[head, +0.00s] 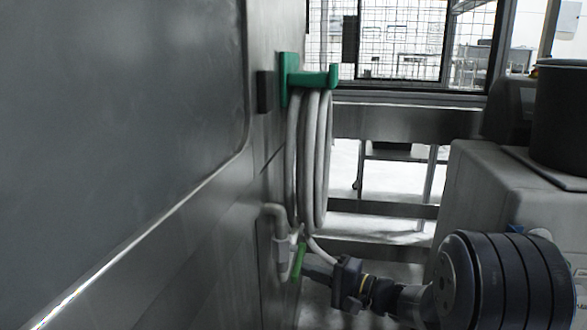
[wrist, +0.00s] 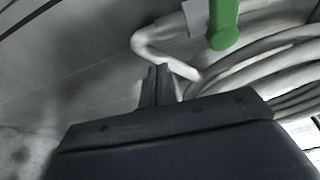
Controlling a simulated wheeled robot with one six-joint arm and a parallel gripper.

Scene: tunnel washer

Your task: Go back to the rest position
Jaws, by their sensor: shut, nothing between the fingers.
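My gripper (head: 312,271) is in the lower middle of the head view, its fingers pointing left toward the grey machine wall. Its closed fingertips also show in the wrist view (wrist: 160,72), with nothing between them. A green lever (head: 299,262) hangs by the pipe (head: 281,250) close to the fingertips. In the wrist view the lever (wrist: 224,25) is above and to the right of the fingers, apart from them. A pale bent pipe or hose (wrist: 155,50) passes just beyond the fingertips; I cannot tell whether they touch.
A coiled pale hose (head: 312,160) hangs from a green hook (head: 310,78) on the machine wall (head: 120,140), above my gripper. A grey cabinet (head: 490,195) with a dark drum (head: 562,115) stands at the right. A mesh fence (head: 400,40) is behind.

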